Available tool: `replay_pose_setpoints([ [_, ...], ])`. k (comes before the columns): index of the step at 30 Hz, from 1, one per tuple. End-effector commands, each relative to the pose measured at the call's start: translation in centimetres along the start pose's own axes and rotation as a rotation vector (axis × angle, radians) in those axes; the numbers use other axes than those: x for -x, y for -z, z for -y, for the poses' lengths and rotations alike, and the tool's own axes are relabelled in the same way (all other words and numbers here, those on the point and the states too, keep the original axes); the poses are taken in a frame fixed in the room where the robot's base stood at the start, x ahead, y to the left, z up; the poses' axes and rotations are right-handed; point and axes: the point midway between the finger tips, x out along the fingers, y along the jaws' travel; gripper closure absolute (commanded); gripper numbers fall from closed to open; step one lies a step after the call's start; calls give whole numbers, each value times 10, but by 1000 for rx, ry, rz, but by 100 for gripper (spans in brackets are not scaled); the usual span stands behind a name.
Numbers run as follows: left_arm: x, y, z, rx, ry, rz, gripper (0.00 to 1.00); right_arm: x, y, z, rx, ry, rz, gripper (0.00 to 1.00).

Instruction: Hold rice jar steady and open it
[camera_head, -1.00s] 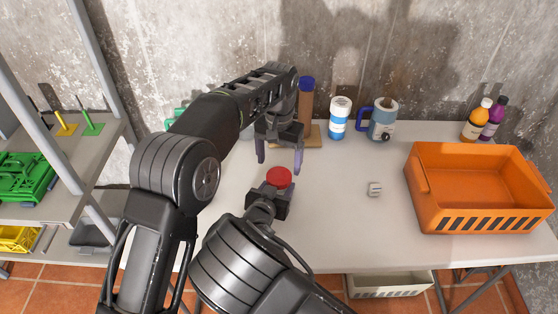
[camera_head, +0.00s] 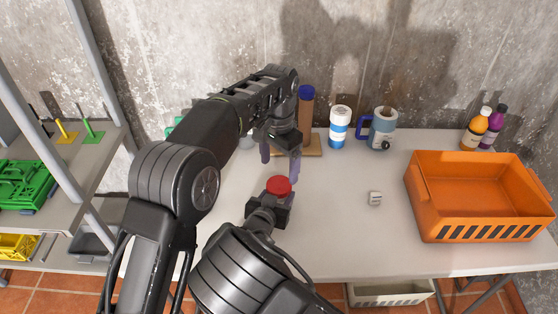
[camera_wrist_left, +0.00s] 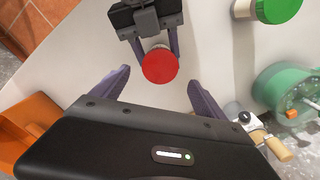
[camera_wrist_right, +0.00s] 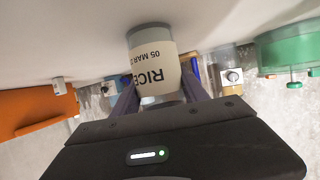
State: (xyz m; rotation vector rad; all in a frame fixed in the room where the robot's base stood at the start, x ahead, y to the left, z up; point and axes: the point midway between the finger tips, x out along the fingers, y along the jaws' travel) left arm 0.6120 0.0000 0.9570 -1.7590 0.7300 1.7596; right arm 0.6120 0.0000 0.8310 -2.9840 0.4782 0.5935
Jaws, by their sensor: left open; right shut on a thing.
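The rice jar has a red lid (camera_head: 278,186) and stands on the table in front of me. In the right wrist view its label (camera_wrist_right: 150,68) reads RICE, upside down. My right gripper (camera_head: 270,205) is shut on the jar's body from the near side. My left gripper (camera_head: 280,168) is open and empty, its fingers pointing down above and just beyond the lid. In the left wrist view the red lid (camera_wrist_left: 160,65) lies ahead of the spread fingers (camera_wrist_left: 155,85), apart from them. Most of the jar's body is hidden in the head view.
An orange crate (camera_head: 478,232) stands at the right. A small grey object (camera_head: 375,198) lies mid-table. A shelf (camera_head: 75,190) is at the left. The table between jar and crate is mostly clear.

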Motion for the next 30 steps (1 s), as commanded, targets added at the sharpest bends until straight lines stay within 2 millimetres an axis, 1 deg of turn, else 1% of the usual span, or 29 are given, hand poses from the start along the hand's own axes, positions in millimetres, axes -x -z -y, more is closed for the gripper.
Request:
replay_pose_setpoints([
  [9, -48, -1, 0, 1, -1, 3, 17, 0, 0, 0, 0, 0, 0, 100],
  [13, -61, -1, 0, 1, 0, 2, 17, 0, 0, 0, 0, 0, 0, 100],
  [17, -66, 0, 0, 1, 0, 0, 17, 0, 0, 0, 0, 0, 0, 100],
  [24, -67, 0, 0, 1, 0, 0, 17, 0, 0, 0, 0, 0, -1, 100],
  [30, -66, 0, 0, 1, 0, 0, 33, 0, 0, 0, 0, 0, -1, 100],
])
